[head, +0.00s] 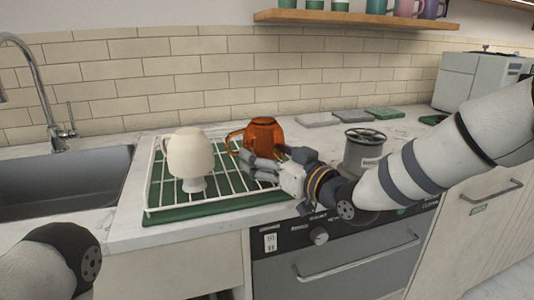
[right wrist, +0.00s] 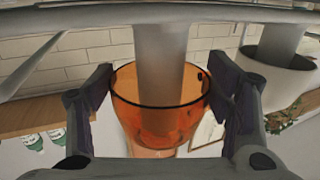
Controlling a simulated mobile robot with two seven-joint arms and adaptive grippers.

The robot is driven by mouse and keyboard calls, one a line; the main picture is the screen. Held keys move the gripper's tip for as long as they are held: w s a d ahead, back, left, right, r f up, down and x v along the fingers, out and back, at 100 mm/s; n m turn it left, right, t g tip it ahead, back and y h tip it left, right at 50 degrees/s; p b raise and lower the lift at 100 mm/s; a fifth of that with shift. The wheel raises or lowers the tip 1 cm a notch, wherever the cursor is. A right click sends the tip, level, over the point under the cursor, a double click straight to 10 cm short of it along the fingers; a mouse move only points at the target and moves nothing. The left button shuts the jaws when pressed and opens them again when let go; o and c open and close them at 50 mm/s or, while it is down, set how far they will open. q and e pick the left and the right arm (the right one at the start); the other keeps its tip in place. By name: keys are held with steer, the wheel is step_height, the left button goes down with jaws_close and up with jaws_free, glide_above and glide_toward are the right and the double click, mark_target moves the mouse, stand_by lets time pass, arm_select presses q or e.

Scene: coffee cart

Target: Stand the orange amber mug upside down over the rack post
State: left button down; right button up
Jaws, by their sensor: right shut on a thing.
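The orange amber mug (head: 263,133) is upside down above the right part of the white wire rack (head: 152,180), its handle pointing left. My right gripper (head: 268,163) is shut on the mug from the front right. The right wrist view shows a finger on each side of the mug (right wrist: 160,115), also my right gripper (right wrist: 162,100). There a pale rack post (right wrist: 160,60) passes into the mug's open mouth, and the rim is apart from the rack wires. My left gripper is out of view; only part of my left arm shows.
A cream mug (head: 190,153) stands upside down on another post on the rack's left. A sink (head: 65,185) lies further left. A grey canister (head: 364,152) stands right, behind my right arm. Flat coasters (head: 352,117) lie at the back, and a shelf (head: 350,18) hangs above.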

steer(key=shift+f, duration=0.3)
steer(key=o, duration=1.5)
steer(key=shift+c, duration=0.2)
steer(key=shift+s+d, duration=0.1)
steer(key=v, duration=1.1)
steer(key=s+d+f+m+g+h, duration=0.25)
steer(key=s+f, duration=0.35)
steer(key=f, duration=0.4)
steer(key=s+d+f+m+g+h, duration=0.1)
steer(key=s+f+g+h, duration=0.15)
steer(key=s+f, duration=0.5)
steer(key=s+d+f+m+g+h, duration=0.2)
steer(key=s+f+g, duration=0.15)
steer(key=f, duration=0.75)
steer(key=s+d+f+m+g+h, duration=0.1)
steer(key=s+d+f+g, duration=0.3)
steer(key=s, duration=1)
steer(key=s+d+f+m+g+h+p, duration=0.1)
steer(key=s+d+f+g+h, duration=0.2)
steer(key=s, duration=1.2)
steer(key=shift+d+f+g, duration=0.45)
steer(key=shift+d+f, duration=0.05)
steer(key=shift+d, duration=0.7)
